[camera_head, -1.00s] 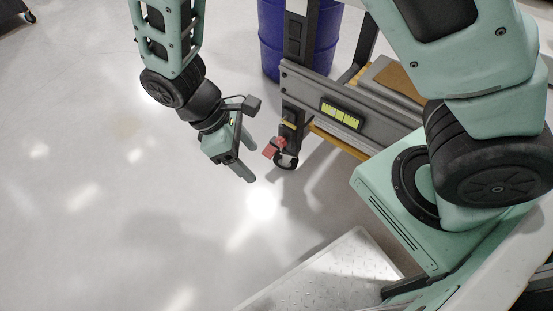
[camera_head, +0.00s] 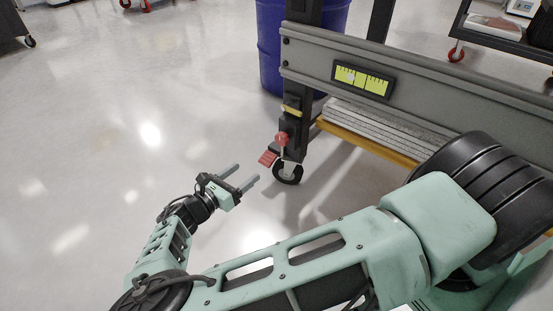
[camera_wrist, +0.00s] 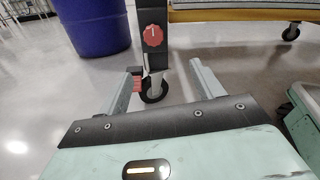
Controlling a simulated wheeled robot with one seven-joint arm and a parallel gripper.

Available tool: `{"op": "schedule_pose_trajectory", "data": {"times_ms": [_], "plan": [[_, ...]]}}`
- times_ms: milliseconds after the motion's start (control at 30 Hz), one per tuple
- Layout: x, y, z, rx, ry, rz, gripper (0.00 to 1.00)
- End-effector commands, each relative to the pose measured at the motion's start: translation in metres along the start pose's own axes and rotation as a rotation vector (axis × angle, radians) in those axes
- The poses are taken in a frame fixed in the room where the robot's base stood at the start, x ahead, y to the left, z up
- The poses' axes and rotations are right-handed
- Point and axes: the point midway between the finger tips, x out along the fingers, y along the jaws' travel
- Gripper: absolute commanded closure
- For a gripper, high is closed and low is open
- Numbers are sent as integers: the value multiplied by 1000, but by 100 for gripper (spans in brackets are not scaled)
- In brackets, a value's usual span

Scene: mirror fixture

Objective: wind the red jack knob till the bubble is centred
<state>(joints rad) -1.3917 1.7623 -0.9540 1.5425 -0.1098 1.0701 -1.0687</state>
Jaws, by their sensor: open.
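The red jack knob (camera_head: 282,139) sits on the dark leg of the grey frame, above a caster. In the wrist view the knob (camera_wrist: 153,35) faces me, round and scalloped with a pale mark, above and beyond the fingertips. The yellow-green level vial (camera_head: 362,79) is set in the grey beam. A pale spot, seemingly the bubble, shows left of its middle, but it is small. My gripper (camera_head: 248,172) is open and empty, lower left of the knob and apart from it. Its two fingers also frame the leg in the wrist view (camera_wrist: 163,75).
A red caster pedal (camera_head: 267,158) juts out below the knob, near my fingertips in the picture. The caster (camera_head: 288,172) stands on the floor. A blue drum (camera_head: 268,50) is behind the leg. A yellow-edged shelf (camera_head: 370,145) lies under the beam. The floor at left is clear.

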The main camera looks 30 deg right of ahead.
Motion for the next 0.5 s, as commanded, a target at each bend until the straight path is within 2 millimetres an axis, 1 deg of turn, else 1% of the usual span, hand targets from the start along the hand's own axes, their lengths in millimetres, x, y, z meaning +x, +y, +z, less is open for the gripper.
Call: {"op": "schedule_pose_trajectory", "data": {"times_ms": [33, 167, 267, 367, 500], "plan": [[-2, 6, -8, -9, -29, 18, 34], [-2, 10, -7, -19, -56, 32, 34], [7, 10, -7, -20, -57, 31, 34], [23, 10, -7, -20, -58, 29, 34], [52, 11, -7, -18, -57, 29, 34]]}}
